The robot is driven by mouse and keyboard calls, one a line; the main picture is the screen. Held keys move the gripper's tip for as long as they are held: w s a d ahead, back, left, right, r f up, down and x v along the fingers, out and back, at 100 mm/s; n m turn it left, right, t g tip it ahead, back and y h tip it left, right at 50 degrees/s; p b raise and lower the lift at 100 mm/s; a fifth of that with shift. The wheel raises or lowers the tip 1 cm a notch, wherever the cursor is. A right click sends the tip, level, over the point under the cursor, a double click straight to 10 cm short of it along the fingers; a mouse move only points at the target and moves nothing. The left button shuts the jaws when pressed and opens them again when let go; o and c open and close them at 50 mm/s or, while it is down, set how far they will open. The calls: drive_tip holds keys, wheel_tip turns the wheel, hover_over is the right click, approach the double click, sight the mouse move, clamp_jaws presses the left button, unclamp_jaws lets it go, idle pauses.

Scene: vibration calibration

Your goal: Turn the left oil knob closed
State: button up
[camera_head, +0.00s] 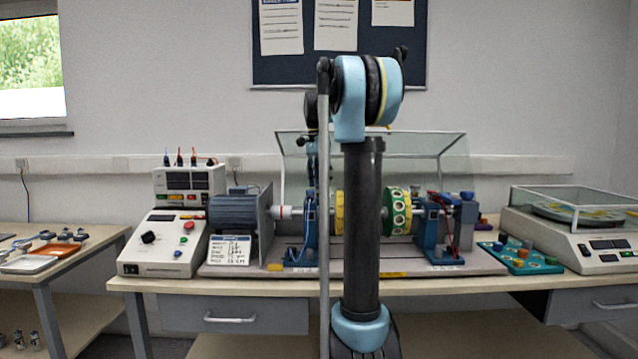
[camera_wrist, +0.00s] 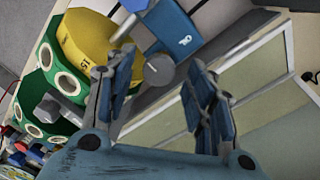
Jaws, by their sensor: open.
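The left blue bearing block (camera_head: 311,228) stands left of the yellow disc on the test rig. In the wrist view a blue block (camera_wrist: 172,25) with a white mark shows at the top, and a small round grey knob-like part (camera_wrist: 159,69) shows just below it. I cannot tell for sure whether this is the left oil knob. My gripper (camera_wrist: 165,90) is open and empty, its two blue-padded fingers on either side of that grey part's line of view. Contact cannot be made out. In the head view my arm hides the gripper and knob.
The yellow disc (camera_wrist: 88,40) and green disc (camera_wrist: 45,80) lie close to the left finger. In the head view, a grey motor (camera_head: 233,215) stands left of the block, and a clear guard (camera_head: 430,150) stands raised behind the rig. The right blue bearing block (camera_head: 433,230) stands beyond the green disc.

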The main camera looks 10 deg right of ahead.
drive_tip(key=c, duration=1.1)
drive_tip(key=shift+n, duration=0.3)
drive_tip(key=n, duration=0.3)
drive_tip(key=shift+a+n, duration=0.1)
drive_tip(key=shift+n, duration=0.2)
drive_tip(key=n, duration=0.4)
drive_tip(key=shift+r+n+t+h, duration=0.1)
drive_tip(key=shift+n+t+h, duration=0.2)
drive_tip(key=shift+t+h, duration=0.1)
drive_tip(key=n, duration=0.4)
drive_tip(key=shift+s+n+t, duration=0.1)
drive_tip(key=shift+n+t, duration=0.3)
drive_tip(key=shift+n, duration=2.1)
